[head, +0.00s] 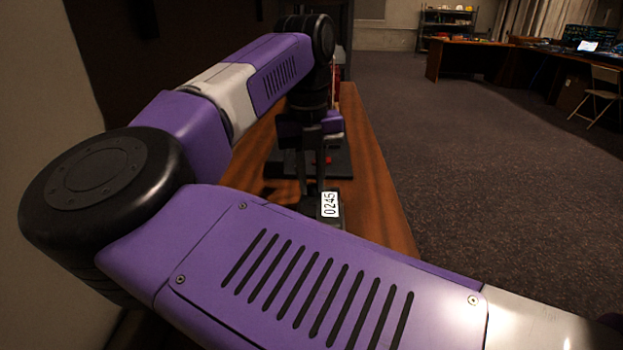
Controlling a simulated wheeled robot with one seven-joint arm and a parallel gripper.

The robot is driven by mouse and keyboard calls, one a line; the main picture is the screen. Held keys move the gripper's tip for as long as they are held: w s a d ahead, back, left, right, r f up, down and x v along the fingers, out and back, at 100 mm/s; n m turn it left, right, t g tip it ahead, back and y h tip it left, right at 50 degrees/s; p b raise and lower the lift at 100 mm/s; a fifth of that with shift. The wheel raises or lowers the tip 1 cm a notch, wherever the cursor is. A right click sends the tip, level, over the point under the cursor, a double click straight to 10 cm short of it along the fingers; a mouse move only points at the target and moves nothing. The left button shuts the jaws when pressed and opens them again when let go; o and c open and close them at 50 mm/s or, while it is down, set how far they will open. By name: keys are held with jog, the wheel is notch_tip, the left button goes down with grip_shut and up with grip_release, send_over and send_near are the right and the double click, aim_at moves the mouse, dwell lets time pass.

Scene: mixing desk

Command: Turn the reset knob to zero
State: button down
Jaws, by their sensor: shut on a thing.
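My gripper (311,188) points down beside the left side of the counter. Its dark fingers are close together, shut at the counter's side where the reset knob is. The knob itself is hidden between the fingertips, so its angle cannot be seen. My purple forearm covers the near part of the desk and the counter's lower part.
A dark flat device with a small red part (328,160) lies on the desk behind my gripper. A wall is close on the left. Open carpet (470,170) lies to the right, with a folding chair (598,92) and another desk (490,62) farther back.

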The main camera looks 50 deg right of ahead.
aim_at(313, 184)
dwell(0.3)
jog(key=m+p, duration=0.2)
jog(key=m, duration=0.3)
jog(key=shift+r+m, duration=0.1)
jog(key=shift+m, duration=0.3)
jog(key=m+p, duration=0.1)
jog(key=m, duration=0.4)
jog(key=shift+d+p, duration=0.1)
jog(key=shift+p, duration=0.2)
jog(key=m+p, duration=0.1)
jog(key=m, duration=0.4)
jog(key=shift+m+y, duration=0.3)
jog(key=shift+m, duration=0.1)
jog(key=m+p, duration=0.1)
jog(key=m, duration=0.4)
jog(key=shift+m, duration=0.4)
jog(key=c, duration=1.3)
grip_release()
jog(key=shift+d+r+p, duration=0.2)
jog(key=shift+r+p, duration=0.45)
jog(key=shift+r, duration=3.15)
